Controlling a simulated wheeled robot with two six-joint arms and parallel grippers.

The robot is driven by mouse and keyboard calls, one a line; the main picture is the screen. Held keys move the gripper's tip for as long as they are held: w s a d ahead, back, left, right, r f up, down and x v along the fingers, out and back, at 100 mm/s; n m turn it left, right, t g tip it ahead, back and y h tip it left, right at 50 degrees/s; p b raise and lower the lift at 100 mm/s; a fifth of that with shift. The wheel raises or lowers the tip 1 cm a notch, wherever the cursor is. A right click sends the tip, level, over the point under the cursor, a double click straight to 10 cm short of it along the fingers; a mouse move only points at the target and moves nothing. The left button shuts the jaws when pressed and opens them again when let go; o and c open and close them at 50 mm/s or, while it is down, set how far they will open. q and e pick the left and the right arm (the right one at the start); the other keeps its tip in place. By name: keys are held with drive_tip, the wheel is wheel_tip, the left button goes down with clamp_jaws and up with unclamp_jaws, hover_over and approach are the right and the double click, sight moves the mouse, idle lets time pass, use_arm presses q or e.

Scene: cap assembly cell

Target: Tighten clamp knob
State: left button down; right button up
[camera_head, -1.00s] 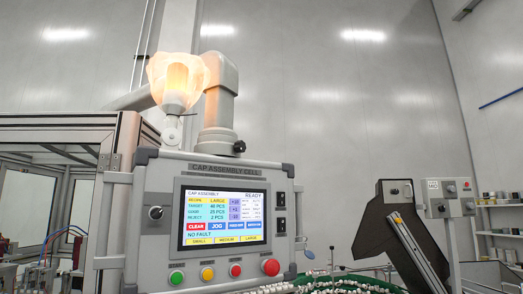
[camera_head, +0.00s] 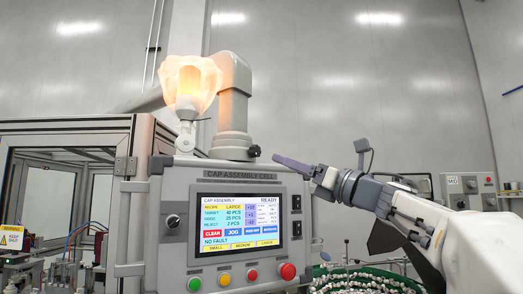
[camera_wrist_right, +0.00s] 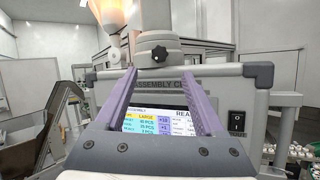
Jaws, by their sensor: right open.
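The black clamp knob (camera_head: 254,151) sits on the grey collar at the foot of the support pipe, just above the control panel's top edge. It also shows in the right wrist view (camera_wrist_right: 159,54), beyond the fingertips and roughly centred between them. My right gripper (camera_head: 276,158) comes in from the right, its purple fingers pointing left, close to the knob in the picture. In the right wrist view (camera_wrist_right: 160,71) its two fingers are apart with nothing between them. Whether a finger touches the knob cannot be told from the head view. My left gripper is not in view.
The control panel (camera_head: 187,177), with a lit screen and push buttons, stands below the knob. A glazed machine frame (camera_head: 75,126) is at left. A green-rimmed bowl of small parts (camera_head: 365,271) is at lower right.

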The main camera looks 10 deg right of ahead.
sight(258, 152)
drive_tip(key=p+x, duration=0.5)
drive_tip(key=x, duration=0.3)
drive_tip(key=shift+w+a+r, duration=0.15)
drive_tip(key=shift+r, duration=0.1)
drive_tip(key=shift+w+a, duration=0.2)
clamp_jaws()
